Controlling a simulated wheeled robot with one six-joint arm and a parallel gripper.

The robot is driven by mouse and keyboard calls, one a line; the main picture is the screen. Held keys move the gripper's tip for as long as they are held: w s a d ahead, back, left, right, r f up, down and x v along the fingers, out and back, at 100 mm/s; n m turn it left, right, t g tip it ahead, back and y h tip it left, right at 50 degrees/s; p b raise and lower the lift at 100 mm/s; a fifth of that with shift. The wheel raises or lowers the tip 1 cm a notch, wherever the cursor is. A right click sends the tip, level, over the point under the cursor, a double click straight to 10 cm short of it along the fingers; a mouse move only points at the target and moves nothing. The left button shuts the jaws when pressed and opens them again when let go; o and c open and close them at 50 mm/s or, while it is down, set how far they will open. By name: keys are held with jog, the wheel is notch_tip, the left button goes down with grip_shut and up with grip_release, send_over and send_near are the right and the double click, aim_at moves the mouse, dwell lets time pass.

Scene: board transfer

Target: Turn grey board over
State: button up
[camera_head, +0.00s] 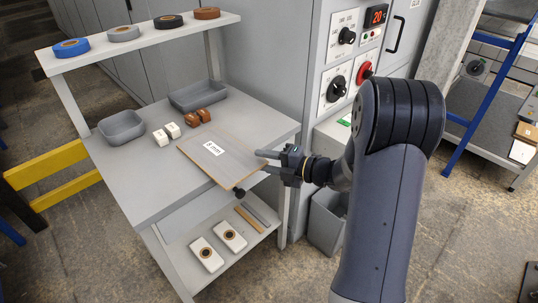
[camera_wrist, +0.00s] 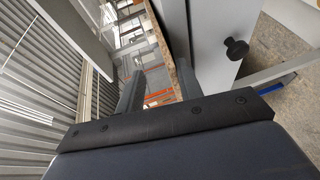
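The grey board (camera_head: 228,168) lies flat on the workbench, label side up, with a white label on its face. My gripper (camera_head: 263,161) is at the board's right-hand edge, with its two fingers pointing left toward it. In the wrist view the fingers (camera_wrist: 157,85) are apart, and a speckled board edge (camera_wrist: 162,38) shows between them, closer to the right finger. A gap shows on the left finger's side. I cannot tell whether either finger touches the board. The board's underside is hidden.
The workbench (camera_head: 150,190) also bears two grey trays (camera_head: 122,127) (camera_head: 198,95), white blocks (camera_head: 166,134) and brown pieces (camera_head: 198,117). A black knob (camera_head: 239,191) is at its front edge. Tape rolls lie on the upper shelf (camera_head: 140,43). A control cabinet (camera_head: 318,60) stands behind.

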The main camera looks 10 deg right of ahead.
jog(key=shift+s+d+r+g+h+p, duration=0.15)
jog(key=shift+g+h+p, duration=0.4)
jog(key=shift+p, duration=1.55)
jog(key=shift+w+a+r+g+h+p, duration=0.2)
jog(key=shift+h+p, duration=0.5)
jog(key=shift+p, duration=1.45)
jog(key=shift+s+d+r+g+h+p, duration=0.2)
jog(key=shift+g+h+p, duration=0.4)
jog(key=shift+p, duration=1.5)
jog(key=h+p, duration=0.1)
jog(key=p, duration=0.3)
jog(key=g+h+p, duration=0.1)
jog(key=p, duration=0.3)
jog(key=g+h+p, duration=0.1)
jog(key=p, duration=0.3)
jog(key=shift+s+d+r+h+p, duration=0.15)
jog(key=shift+d+r+h+p, duration=0.1)
jog(key=shift+h+p, duration=0.1)
jog(key=shift+f+g+h+b, duration=0.2)
jog(key=shift+g+h+b, duration=0.1)
jog(key=shift+g+b, duration=0.05)
jog(key=shift+s+d+r, duration=0.35)
jog(key=shift+s+d, duration=0.1)
jog(key=shift+d, duration=0.25)
jog(key=shift+s+d+r, duration=0.3)
jog(key=shift+s+d, duration=0.15)
jog(key=shift+d, duration=0.2)
jog(key=o, duration=0.6)
jog(key=shift+a, duration=0.1)
jog(key=shift+c, duration=0.2)
